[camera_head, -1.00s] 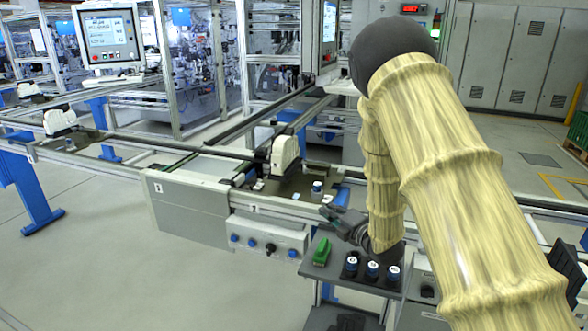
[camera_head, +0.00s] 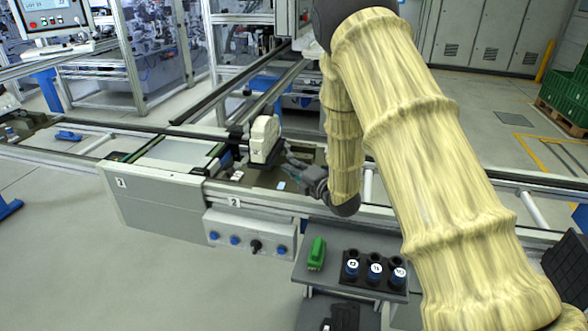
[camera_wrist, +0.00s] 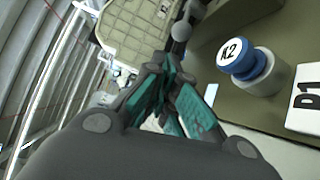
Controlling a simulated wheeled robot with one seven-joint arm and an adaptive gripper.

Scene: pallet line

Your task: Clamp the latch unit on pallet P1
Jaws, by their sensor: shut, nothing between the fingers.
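The pallet (camera_head: 262,180) sits on the conveyor at station 2 and carries an upright cream-white housing (camera_head: 264,138), which looks like the latch unit. In the wrist view the housing (camera_wrist: 134,32) fills the upper left, with a dark grey rod and ball (camera_wrist: 181,31) beside it. In the head view my gripper (camera_head: 291,160) is just right of the housing.
A grey side shelf (camera_head: 337,264) holds a green object (camera_head: 317,253) and several blue-capped parts (camera_head: 375,270) in black holders. A control box (camera_head: 249,233) with knobs hangs below the conveyor. Rails and a frame post stand behind the pallet.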

